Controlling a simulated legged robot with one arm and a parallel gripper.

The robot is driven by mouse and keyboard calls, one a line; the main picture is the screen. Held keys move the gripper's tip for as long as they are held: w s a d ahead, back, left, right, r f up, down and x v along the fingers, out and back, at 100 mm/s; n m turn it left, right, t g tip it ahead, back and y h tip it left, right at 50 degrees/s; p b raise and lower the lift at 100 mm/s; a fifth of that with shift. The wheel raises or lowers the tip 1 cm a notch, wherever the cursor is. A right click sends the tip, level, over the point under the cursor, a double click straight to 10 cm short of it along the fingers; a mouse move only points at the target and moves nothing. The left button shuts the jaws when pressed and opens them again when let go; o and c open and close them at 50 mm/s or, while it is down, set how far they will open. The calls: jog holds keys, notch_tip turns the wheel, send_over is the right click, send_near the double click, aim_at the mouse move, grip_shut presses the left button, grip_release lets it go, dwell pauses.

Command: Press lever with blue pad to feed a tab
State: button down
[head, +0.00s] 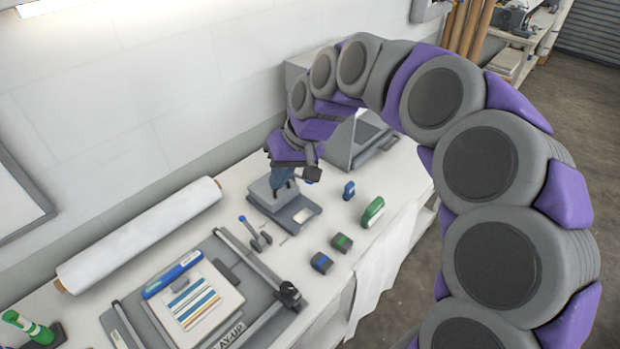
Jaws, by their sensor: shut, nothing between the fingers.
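A small grey lever (262,240) with a blue tip (243,219) stands on the white bench, left of and in front of a grey block-like device (272,190). The device has a flat plate with a light insert at its front right. My gripper (284,186) points down at this device from above, its fingers shut and empty. The fingers overlap the device's top in the picture, and I cannot tell whether they touch it. My gripper partly hides the device's back. No tab can be made out clearly.
Two dark pads, one blue-topped (321,262) and one green-topped (342,243), lie right of the lever. A small blue item (349,190) and a green item (373,212) stand farther right. A white roll (140,235) and a layup board (215,290) fill the left.

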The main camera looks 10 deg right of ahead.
jog(key=w+d+f+m+t, duration=0.1)
jog(key=w+d+f, duration=0.1)
jog(key=w, duration=0.5)
jog(key=w+d+f+m+t, duration=0.1)
jog(key=w+d+f, duration=0.2)
jog(key=w, duration=0.4)
jog(key=w+d+f+m+t, duration=0.1)
jog(key=w+d+f, duration=0.1)
jog(key=w+d, duration=0.2)
jog(key=w, duration=0.3)
jog(key=shift+d+f+p, duration=0.35)
jog(key=shift+f, duration=0.05)
jog(key=shift+f, duration=0.15)
jog(key=f+b, duration=0.1)
jog(key=f, duration=0.1)
jog(key=s+f+b, duration=0.1)
jog(key=f, duration=0.1)
jog(key=d+f+b, duration=0.1)
jog(key=f+b, duration=0.1)
jog(key=f, duration=0.1)
jog(key=shift+s, duration=0.25)
jog(key=shift+s+d+f, duration=0.1)
jog(key=shift+s+f, duration=0.05)
jog(key=shift+f, duration=0.45)
jog(key=shift+f, duration=0.1)
jog(key=shift+s+f, duration=0.15)
jog(key=shift+f, duration=0.1)
